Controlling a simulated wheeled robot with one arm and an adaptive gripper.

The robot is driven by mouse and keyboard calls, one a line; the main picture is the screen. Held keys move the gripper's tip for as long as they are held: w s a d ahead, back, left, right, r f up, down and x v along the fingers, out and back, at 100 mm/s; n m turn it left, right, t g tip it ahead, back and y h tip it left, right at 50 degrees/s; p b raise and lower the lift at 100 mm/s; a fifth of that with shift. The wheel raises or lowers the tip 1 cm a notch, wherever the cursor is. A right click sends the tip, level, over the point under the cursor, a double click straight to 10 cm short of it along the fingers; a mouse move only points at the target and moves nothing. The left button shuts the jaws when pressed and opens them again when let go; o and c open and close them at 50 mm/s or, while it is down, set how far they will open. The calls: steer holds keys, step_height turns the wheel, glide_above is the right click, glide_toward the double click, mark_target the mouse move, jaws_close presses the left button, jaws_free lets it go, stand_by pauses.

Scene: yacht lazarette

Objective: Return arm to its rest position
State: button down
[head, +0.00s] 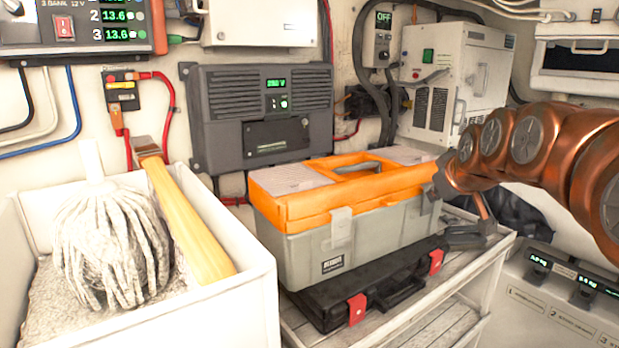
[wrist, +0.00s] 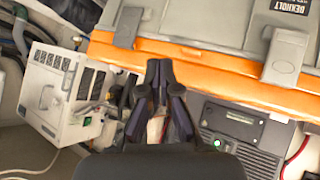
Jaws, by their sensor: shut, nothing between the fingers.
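My gripper (wrist: 160,72) shows in the wrist view with its dark fingers together and nothing between them. Its tips appear in front of the orange lid of the grey toolbox; I cannot tell the gap. In the head view my copper arm reaches in from the right edge, and its end is by the right end of the toolbox (head: 330,240). The gripper is hard to make out there. The toolbox is closed and upright, with its folded handle on top. It also shows upside down in the wrist view (wrist: 215,22).
A white bin (head: 250,300) with a mop head (head: 110,250) and wooden handle stands left. A grey charger (head: 265,115) and white cabinet (head: 455,85) are behind. Labelled white panels are lower right.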

steer(key=s+a+f+m+g, duration=0.1)
steer(key=s+a+f+g, duration=0.2)
steer(key=s+f, duration=0.6)
steer(key=s+a+f+m+g, duration=0.1)
steer(key=s+a+f+g, duration=0.25)
steer(key=s+f, duration=0.55)
steer(key=s+f+m+g, duration=0.1)
steer(key=s+f+g, duration=0.1)
steer(key=s, duration=0.9)
steer(key=s+a+f+m+g, duration=0.1)
steer(key=s+f+g, duration=0.2)
steer(key=s, duration=0.8)
steer(key=shift+s+f+m+p, duration=0.3)
steer(key=shift+f+p, duration=0.1)
steer(key=shift+f, duration=0.5)
steer(key=shift+g, duration=0.25)
